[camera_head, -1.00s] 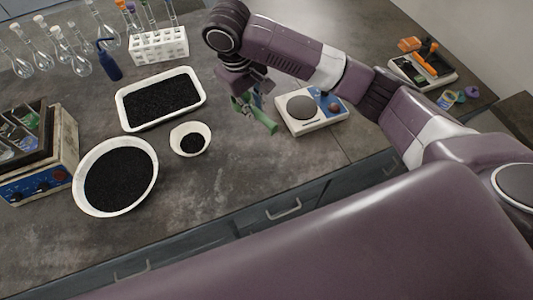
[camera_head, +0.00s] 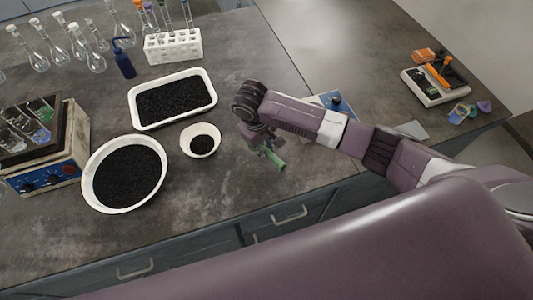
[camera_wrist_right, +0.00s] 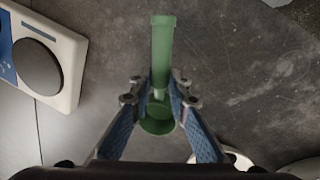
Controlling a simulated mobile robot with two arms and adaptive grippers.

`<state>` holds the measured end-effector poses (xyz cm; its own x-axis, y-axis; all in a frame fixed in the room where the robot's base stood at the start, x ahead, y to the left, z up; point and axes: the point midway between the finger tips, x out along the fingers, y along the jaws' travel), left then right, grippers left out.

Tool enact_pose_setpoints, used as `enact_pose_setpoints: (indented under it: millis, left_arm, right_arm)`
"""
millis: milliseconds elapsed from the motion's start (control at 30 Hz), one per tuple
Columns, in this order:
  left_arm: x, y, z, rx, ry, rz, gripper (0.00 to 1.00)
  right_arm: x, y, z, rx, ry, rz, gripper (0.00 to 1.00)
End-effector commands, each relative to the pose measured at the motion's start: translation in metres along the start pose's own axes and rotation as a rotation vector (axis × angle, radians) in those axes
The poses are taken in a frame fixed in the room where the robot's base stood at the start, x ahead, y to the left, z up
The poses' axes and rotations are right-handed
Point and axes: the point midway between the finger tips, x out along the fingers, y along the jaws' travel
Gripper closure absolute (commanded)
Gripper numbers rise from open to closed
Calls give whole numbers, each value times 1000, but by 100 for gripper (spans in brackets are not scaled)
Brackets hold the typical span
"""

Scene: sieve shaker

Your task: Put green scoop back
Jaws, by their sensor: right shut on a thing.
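The green scoop (camera_head: 275,160) is held by my right gripper (camera_head: 264,145) above the bench, near its front edge. In the right wrist view the scoop (camera_wrist_right: 162,45) has its tube-like handle pointing away and its round end between the fingers. The blue-padded fingers of the right gripper (camera_wrist_right: 160,92) are shut on it. The small white bowl (camera_head: 200,141) with black grains lies just left of the gripper in the head view. No place marked for the scoop is clear to me. My left gripper is not in view.
A white tray (camera_head: 132,113) and a large bowl (camera_head: 88,190), both with black grains, stand left. A scale (camera_head: 335,101) is partly behind my right arm; it also shows in the wrist view (camera_wrist_right: 70,80). A tool tray (camera_head: 458,94) is far right. A tube rack (camera_head: 172,47) stands behind.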

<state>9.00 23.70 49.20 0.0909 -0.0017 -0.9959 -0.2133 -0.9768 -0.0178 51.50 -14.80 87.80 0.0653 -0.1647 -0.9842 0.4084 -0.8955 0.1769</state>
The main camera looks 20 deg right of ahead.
Motion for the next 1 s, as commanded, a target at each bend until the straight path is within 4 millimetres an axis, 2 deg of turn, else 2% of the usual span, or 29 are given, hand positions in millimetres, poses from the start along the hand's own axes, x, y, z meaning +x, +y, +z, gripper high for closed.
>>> enact_pose_setpoints:
  millis: [100, 233, 633, 667, 800, 1000]
  left_arm:
    - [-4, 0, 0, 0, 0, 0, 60]
    - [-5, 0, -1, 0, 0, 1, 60]
    - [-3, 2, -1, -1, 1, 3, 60]
    - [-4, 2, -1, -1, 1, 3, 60]
    - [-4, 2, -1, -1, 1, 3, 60]
    - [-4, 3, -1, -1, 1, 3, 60]
  right_arm:
    - [19, -4, 1, 0, -4, 0, 100]
    - [32, -6, 0, -1, -2, 1, 100]
    - [38, -7, 0, 0, -2, 0, 100]
    - [37, -7, 0, 0, -1, 0, 82]
    - [37, -7, 0, 0, -1, 0, 67]
    - [37, -6, 0, 0, -1, 1, 67]
